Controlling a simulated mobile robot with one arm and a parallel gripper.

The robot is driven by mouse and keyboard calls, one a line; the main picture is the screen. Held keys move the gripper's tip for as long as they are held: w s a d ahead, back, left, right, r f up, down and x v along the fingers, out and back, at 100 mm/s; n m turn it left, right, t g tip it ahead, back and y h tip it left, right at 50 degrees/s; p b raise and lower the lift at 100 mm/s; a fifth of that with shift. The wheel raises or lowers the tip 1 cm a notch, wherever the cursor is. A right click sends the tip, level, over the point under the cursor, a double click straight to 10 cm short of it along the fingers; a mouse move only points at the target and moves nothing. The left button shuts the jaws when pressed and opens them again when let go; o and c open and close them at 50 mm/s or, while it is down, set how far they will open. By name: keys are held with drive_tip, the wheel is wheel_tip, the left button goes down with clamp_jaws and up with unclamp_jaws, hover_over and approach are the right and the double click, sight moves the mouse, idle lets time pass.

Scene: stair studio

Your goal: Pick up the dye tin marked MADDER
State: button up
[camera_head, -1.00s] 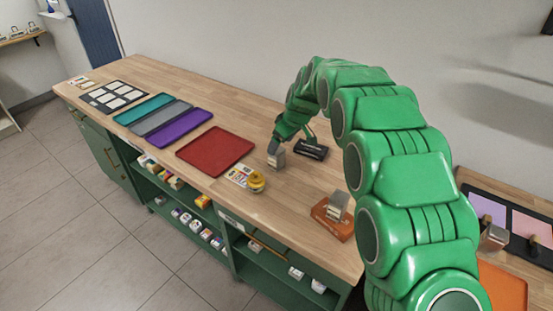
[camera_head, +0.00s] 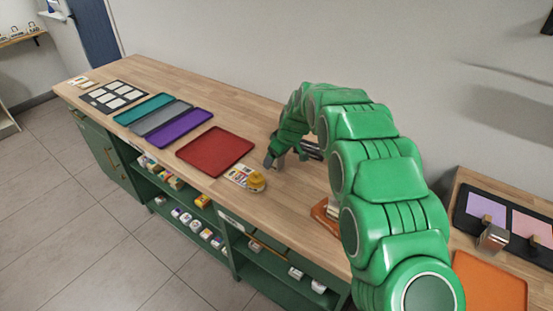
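My gripper (camera_head: 285,158) is low over the wooden counter, just right of the red tray. Its two fingers look spread apart, one grey tip to the left and one to the right. A small grey tin stood at this spot earlier; I cannot pick it out clearly now behind the fingers. Another small metallic tin (camera_head: 493,238) stands at the far right by the colour swatches. An orange-brown stand (camera_head: 324,217) is mostly hidden by my arm. No label reading MADDER is legible on anything.
A red tray (camera_head: 215,150) and purple (camera_head: 180,128), grey and teal trays lie to the left. A yellow tape roll (camera_head: 257,182) on a card is close in front of my gripper. A dark object (camera_head: 313,150) lies behind it. Shelves below hold several small boxes.

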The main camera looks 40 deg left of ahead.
drive_tip(key=c, duration=1.1)
drive_tip(key=shift+r, duration=0.1)
drive_tip(key=shift+c, duration=0.2)
